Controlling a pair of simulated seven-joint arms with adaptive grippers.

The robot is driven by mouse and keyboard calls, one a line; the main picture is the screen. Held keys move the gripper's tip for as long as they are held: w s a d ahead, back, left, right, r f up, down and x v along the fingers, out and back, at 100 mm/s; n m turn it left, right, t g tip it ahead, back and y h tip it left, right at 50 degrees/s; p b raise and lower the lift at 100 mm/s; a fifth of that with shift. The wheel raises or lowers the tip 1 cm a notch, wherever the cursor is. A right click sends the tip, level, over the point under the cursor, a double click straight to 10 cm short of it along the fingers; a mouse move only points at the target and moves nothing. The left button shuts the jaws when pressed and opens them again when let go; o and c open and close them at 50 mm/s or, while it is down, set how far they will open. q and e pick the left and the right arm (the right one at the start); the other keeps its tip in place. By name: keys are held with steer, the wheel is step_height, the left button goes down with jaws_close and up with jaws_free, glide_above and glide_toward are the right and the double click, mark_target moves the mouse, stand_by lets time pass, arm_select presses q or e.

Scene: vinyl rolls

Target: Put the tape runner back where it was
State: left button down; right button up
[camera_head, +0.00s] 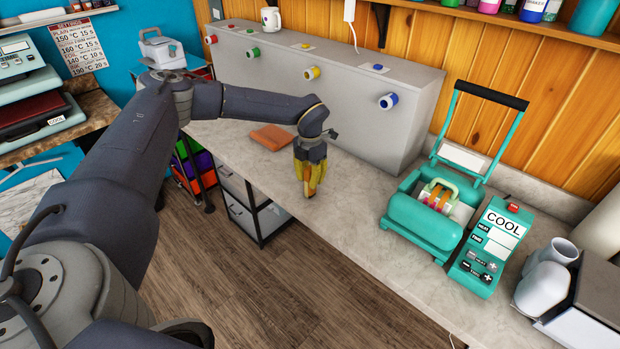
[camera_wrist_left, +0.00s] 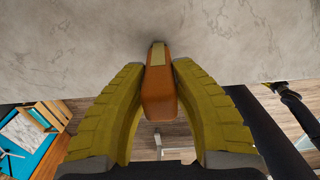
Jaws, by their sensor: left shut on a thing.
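My left gripper (camera_head: 310,185) is shut on the tape runner, pointing down at the counter near its front edge. In the left wrist view the tape runner (camera_wrist_left: 158,95) is an orange-brown block with a pale tan strip at its far end, between the two yellow fingers of the gripper (camera_wrist_left: 158,80). In the head view the fingers hide most of it. I cannot tell whether its tip touches the counter (camera_head: 350,215). My right gripper is not in view.
A flat orange-brown pad (camera_head: 272,137) lies on the counter just behind and left of the gripper. A long grey box with coloured knobs (camera_head: 330,85) stands along the wall. A teal press (camera_head: 425,220) and a control box (camera_head: 487,250) stand to the right. The counter between is clear.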

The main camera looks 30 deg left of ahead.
arm_select(q)
steer(key=shift+f, duration=0.15)
steer(key=c, duration=1.2)
jaws_free()
step_height(320, 180, up, 12)
steer(key=shift+r, duration=0.2)
